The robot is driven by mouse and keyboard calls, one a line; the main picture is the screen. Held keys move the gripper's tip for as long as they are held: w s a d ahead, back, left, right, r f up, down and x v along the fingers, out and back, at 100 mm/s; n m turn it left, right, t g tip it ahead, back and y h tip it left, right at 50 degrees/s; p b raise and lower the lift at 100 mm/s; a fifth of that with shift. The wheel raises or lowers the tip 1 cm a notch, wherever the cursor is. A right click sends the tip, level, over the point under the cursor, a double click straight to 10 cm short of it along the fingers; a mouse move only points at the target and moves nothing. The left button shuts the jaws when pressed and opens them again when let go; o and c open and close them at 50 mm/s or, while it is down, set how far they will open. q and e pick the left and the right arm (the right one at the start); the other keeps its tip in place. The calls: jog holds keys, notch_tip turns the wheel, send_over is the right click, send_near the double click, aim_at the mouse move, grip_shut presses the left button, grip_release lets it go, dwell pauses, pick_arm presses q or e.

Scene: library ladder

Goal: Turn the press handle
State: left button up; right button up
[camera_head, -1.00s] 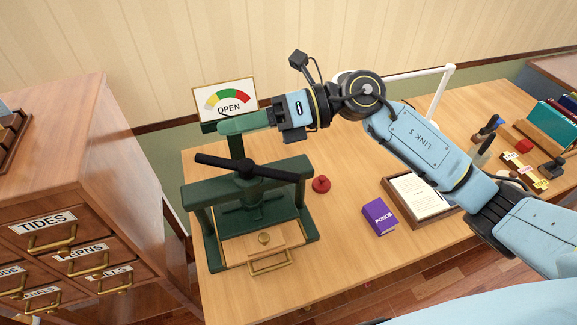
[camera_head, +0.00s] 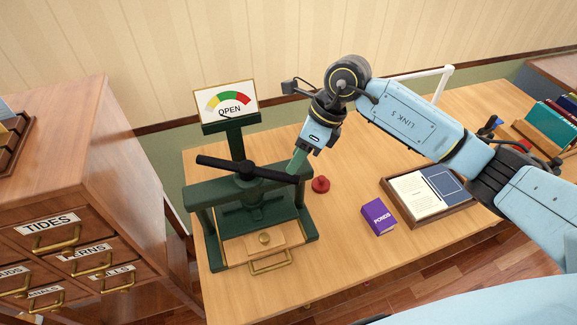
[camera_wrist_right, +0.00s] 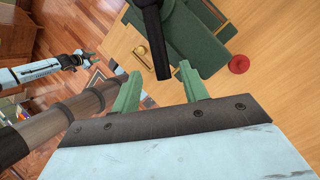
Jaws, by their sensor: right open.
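The dark green press (camera_head: 250,213) stands on the left of the desk. Its black handle (camera_head: 222,163) is a long bar across the top, slanting down to the right. My right gripper (camera_head: 294,172) is open at the handle's right end. In the right wrist view the handle's end (camera_wrist_right: 155,40) reaches between the two green fingertips (camera_wrist_right: 160,70); I cannot tell whether they touch it. A dial sign reading OPEN (camera_head: 228,103) stands behind the press. What looks like my left gripper (camera_wrist_right: 90,57) shows small at the left of the wrist view, its jaws unclear.
A red round knob-like object (camera_head: 320,184) sits just right of the press. A purple book (camera_head: 378,217) and a framed document tray (camera_head: 432,208) lie further right. A wooden drawer cabinet (camera_head: 75,190) stands to the left. The desk front between press and book is clear.

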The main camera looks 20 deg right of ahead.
jog(key=x, duration=0.5)
grip_shut()
dwell(0.3)
